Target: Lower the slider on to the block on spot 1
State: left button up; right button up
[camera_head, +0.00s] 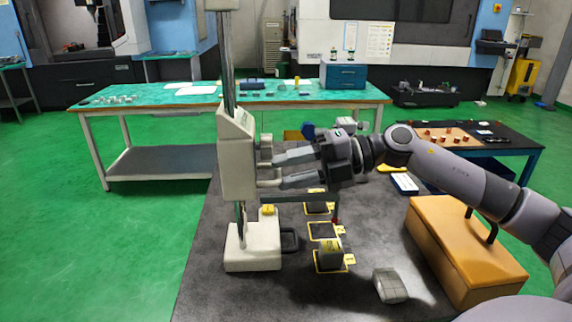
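A height gauge stands on the dark table, with a white base (253,247) and an upright column (229,62). Its white slider (236,160) is partway up the column. A dark measuring arm (303,197) reaches right from it, above the yellow-framed spots; a red tip (335,221) shows near its end. I cannot read which is spot 1. My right gripper (272,167) is beside the slider, its fingers apart; contact is unclear. My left gripper is out of view.
An orange case (462,249) stands at the table's right, under my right arm. A grey block (389,285) lies near the front. A green-topped bench (230,96) is behind, and a blue-framed table (462,137) with small parts is at right.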

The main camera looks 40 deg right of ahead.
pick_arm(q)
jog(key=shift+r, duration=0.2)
pick_arm(e)
jog(key=shift+w+a+f, duration=0.1)
jog(key=shift+w+a, duration=0.1)
jog(key=shift+a, duration=0.2)
grip_shut()
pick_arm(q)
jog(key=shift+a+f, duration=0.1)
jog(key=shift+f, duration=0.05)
pick_arm(e)
jog(key=shift+f, duration=0.15)
